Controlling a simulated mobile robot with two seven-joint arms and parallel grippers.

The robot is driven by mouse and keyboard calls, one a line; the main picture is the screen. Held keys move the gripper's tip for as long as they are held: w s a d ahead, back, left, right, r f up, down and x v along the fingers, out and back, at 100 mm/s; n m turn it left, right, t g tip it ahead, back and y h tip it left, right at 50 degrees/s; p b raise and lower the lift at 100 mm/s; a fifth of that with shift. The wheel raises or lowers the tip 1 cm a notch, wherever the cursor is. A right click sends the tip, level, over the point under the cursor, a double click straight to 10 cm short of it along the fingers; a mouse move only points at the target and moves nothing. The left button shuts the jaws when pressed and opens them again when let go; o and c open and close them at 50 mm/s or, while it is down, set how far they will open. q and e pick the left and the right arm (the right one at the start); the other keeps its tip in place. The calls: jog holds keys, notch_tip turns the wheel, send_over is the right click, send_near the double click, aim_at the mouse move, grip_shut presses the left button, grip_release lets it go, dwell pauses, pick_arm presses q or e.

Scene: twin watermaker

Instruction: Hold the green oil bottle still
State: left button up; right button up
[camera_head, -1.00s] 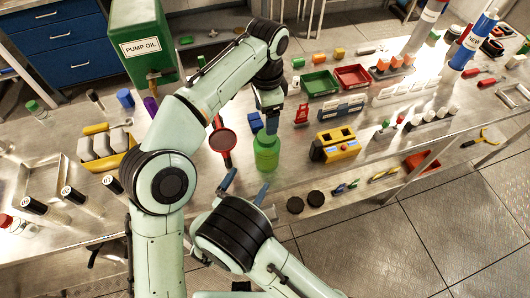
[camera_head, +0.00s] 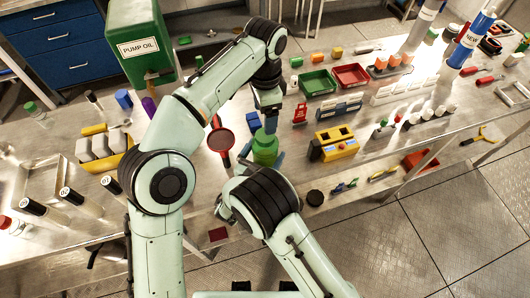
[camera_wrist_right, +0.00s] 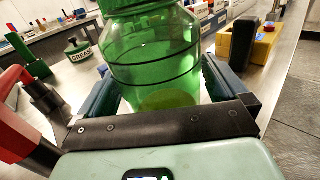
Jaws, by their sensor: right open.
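The green oil bottle (camera_head: 264,150) stands upright near the front edge of the bench. In the right wrist view the translucent bottle (camera_wrist_right: 155,65) fills the middle, its top cut off by the frame. My right gripper (camera_wrist_right: 163,85) is open, with one blue finger on each side of the bottle; whether they touch it I cannot tell. In the head view my right wrist hides much of this gripper (camera_head: 262,162). My left gripper (camera_head: 269,123) points down at the bottle's top; its fingertips are too small and covered to tell whether they are shut.
A red-rimmed round tool (camera_head: 222,141) lies just left of the bottle. A yellow device (camera_head: 333,143) stands to its right. A dark round cap (camera_head: 315,198) lies near the front edge. A grease pot (camera_wrist_right: 79,50) stands behind the bottle at left in the wrist view.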

aim_at(265, 150)
jog(key=c, duration=1.8)
pick_arm(q)
jog(key=m, duration=0.7)
jog(key=shift+d+f+m, duration=0.1)
jog(key=shift+m, duration=0.2)
jog(key=m, duration=1.3)
jog(key=shift+m, duration=0.3)
jog(key=m, duration=0.5)
jog(key=shift+f+m, duration=0.35)
jog(key=shift+m, duration=0.05)
jog(key=shift+f, duration=3.55)
